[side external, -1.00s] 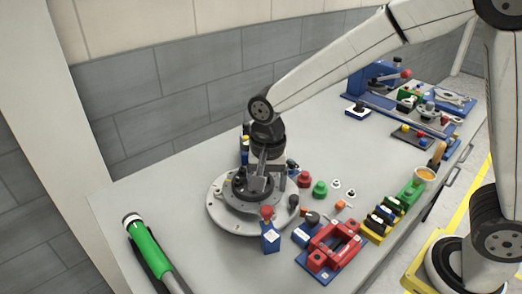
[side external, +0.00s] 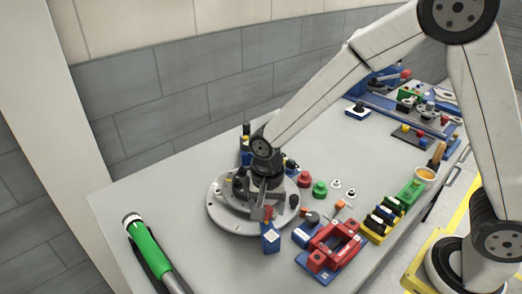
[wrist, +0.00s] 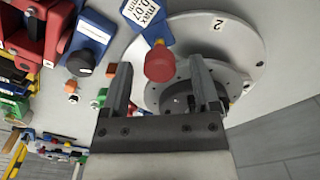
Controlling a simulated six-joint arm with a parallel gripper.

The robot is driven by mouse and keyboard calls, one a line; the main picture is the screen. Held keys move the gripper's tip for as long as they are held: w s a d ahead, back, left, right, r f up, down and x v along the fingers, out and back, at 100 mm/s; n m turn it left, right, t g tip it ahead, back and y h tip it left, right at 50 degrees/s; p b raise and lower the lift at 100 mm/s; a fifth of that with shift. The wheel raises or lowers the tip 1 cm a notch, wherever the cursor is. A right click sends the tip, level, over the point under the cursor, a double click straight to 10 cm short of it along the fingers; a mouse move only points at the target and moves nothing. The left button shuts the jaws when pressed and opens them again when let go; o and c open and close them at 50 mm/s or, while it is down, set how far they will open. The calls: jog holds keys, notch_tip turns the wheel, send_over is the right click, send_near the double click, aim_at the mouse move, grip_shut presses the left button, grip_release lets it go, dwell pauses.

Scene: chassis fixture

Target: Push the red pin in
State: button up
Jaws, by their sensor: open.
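The red pin (wrist: 159,62) shows in the wrist view as a round red head with a yellow-orange spot, beside a blue block (wrist: 148,18) with a white "max 0.07 mm" label. In the side view the blue block (side external: 270,240) stands at the front edge of the round fixture, and the red head (side external: 268,212) is partly hidden by my gripper. My gripper (wrist: 160,68) is open, one finger on each side of the red head in the picture. I cannot tell whether the fingers touch it or are at its height.
The pale round plate (side external: 225,222) lies under my gripper. A red clamp-like fixture (side external: 335,245) is close on the right, with green (side external: 319,188) and red (side external: 305,179) knobs behind it. A green cylinder (side external: 145,240) lies at left. Bench between it and the plate is clear.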

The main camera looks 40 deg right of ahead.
jog(key=shift+f, duration=0.15)
grip_shut()
dwell(1.4)
